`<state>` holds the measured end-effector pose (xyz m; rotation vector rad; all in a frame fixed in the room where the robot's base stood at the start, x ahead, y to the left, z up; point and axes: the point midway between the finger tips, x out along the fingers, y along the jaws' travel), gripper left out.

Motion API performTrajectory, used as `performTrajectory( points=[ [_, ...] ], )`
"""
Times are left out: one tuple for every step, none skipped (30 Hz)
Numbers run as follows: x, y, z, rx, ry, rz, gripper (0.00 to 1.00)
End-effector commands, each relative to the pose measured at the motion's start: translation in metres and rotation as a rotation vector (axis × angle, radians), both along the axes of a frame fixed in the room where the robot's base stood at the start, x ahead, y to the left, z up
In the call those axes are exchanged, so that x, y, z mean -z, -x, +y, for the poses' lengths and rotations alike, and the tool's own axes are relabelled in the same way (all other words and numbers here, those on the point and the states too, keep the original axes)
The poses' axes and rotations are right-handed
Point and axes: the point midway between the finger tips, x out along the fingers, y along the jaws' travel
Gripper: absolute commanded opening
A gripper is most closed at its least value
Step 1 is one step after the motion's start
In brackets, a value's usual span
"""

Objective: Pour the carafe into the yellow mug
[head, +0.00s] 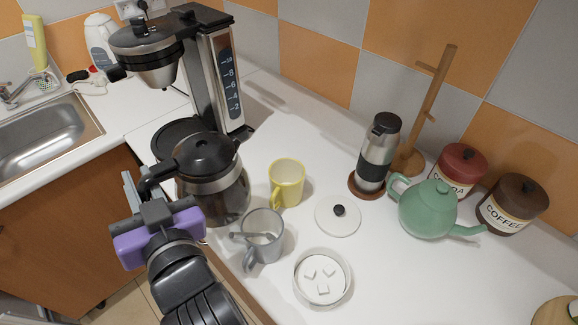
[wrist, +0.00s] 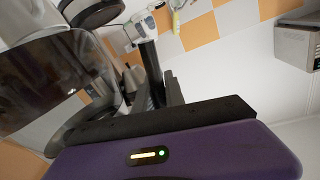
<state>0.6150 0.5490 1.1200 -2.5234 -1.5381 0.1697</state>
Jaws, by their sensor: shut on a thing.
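The carafe (head: 222,191), dark glass with a black lid, is in front of the coffee maker and looks about upright. I cannot tell whether it touches the counter. My gripper (head: 138,192) is at its left side, shut on its black handle; the fingertips are partly hidden. In the wrist view, the carafe's dark glass (wrist: 40,82) fills the left, and a dark finger (wrist: 165,122) runs across the middle. The yellow mug (head: 291,185) stands upright on the counter just right of the carafe, apart from it, its handle toward the front left.
A grey glass mug (head: 264,238) with a spoon stands before the yellow mug. The coffee maker (head: 213,75) is behind the carafe. A white lid (head: 337,217), sugar bowl (head: 322,278), steel flask (head: 377,155), green teapot (head: 428,212) and two canisters stand right. The sink (head: 45,135) is left.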

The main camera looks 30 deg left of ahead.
Motion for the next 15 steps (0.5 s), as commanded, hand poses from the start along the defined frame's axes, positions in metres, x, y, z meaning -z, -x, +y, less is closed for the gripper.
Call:
performTrajectory(
  points=[
    [-0.007, -0.002, -0.001, 0.001, -0.014, 0.007, 0.0],
    [-0.008, -0.003, -0.002, 0.001, -0.019, 0.016, 0.0],
    [-0.009, -0.004, -0.002, 0.001, -0.027, 0.031, 0.0],
    [-0.01, -0.005, -0.003, 0.001, -0.034, 0.044, 0.0],
    [-0.011, -0.006, -0.003, 0.0, -0.041, 0.057, 0.0],
    [-0.013, -0.008, -0.004, 0.001, -0.049, 0.074, 0.0],
    [-0.014, -0.009, -0.005, 0.001, -0.056, 0.087, 0.0],
    [-0.015, -0.011, -0.006, 0.002, -0.062, 0.099, 0.0],
    [-0.016, -0.012, -0.006, 0.001, -0.071, 0.116, 0.0],
    [-0.017, -0.013, -0.007, 0.001, -0.078, 0.129, 0.0],
    [-0.018, -0.014, -0.007, 0.001, -0.081, 0.136, 0.0],
    [-0.02, -0.015, -0.008, 0.001, -0.087, 0.146, 0.0],
    [-0.021, -0.016, -0.009, 0.001, -0.091, 0.154, 0.0],
    [-0.022, -0.017, -0.009, 0.001, -0.095, 0.162, 0.0],
    [-0.024, -0.019, -0.01, 0.001, -0.101, 0.174, 0.0]
  ],
)
